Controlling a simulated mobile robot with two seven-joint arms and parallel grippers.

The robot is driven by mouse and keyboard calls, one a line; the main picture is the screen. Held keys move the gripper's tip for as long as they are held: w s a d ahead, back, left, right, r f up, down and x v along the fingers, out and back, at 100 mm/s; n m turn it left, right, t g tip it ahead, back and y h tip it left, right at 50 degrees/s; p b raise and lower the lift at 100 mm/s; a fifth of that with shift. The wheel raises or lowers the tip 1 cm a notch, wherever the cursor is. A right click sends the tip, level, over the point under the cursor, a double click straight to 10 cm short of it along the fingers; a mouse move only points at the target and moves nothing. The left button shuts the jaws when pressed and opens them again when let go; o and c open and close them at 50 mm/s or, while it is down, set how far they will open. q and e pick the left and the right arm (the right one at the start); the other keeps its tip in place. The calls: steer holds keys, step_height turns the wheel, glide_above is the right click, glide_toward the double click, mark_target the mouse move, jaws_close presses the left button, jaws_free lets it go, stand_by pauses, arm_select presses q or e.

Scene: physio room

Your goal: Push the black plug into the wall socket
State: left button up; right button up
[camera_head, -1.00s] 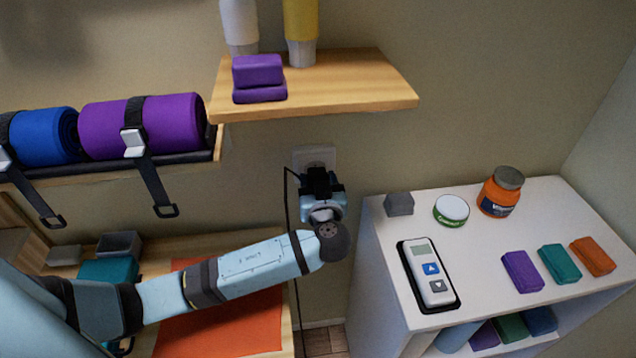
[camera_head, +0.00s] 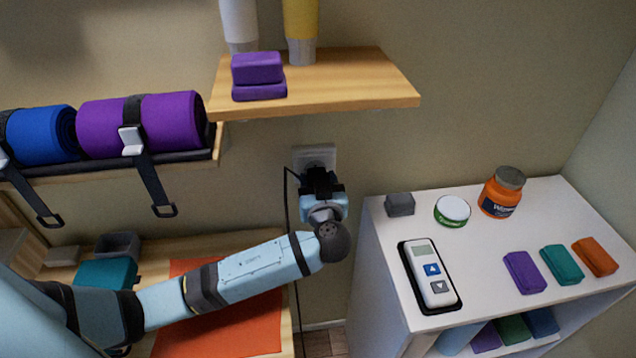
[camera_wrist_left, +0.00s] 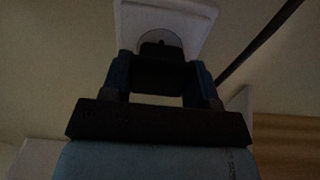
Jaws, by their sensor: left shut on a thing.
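The white wall socket (camera_head: 316,155) is on the wall below the wooden shelf, partly hidden behind my left gripper (camera_head: 318,176). In the left wrist view the socket (camera_wrist_left: 165,22) is straight ahead, with its round recess partly covered by the black plug (camera_wrist_left: 160,68). My left gripper (camera_wrist_left: 160,80) is shut on the plug, one finger on each side. The plug is at the socket's face; whether it is seated or just in front of it cannot be told. A black cord (camera_head: 287,205) hangs to the left of the gripper. My right gripper is not in view.
A wooden shelf (camera_head: 350,88) juts out above the socket. A white cabinet (camera_head: 375,270) stands close on the right, with a device (camera_head: 432,275), an orange jar (camera_head: 502,192) and several small blocks on top. A bench with an orange mat (camera_head: 240,325) lies below my left arm.

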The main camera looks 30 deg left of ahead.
arm_select(q)
steer(key=shift+w+a+b, duration=0.3)
steer(key=shift+w, duration=0.15)
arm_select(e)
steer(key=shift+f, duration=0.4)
arm_select(q)
steer(key=o, duration=0.9)
steer(key=shift+o, duration=0.2)
steer(key=shift+s+d+f, duration=0.15)
steer(key=shift+s+d, duration=0.2)
steer(key=shift+s, duration=0.05)
steer(key=b+v, duration=0.1)
steer(key=v, duration=1.1)
steer(key=shift+s+d+b, duration=0.2)
steer(key=shift+s+b, duration=0.1)
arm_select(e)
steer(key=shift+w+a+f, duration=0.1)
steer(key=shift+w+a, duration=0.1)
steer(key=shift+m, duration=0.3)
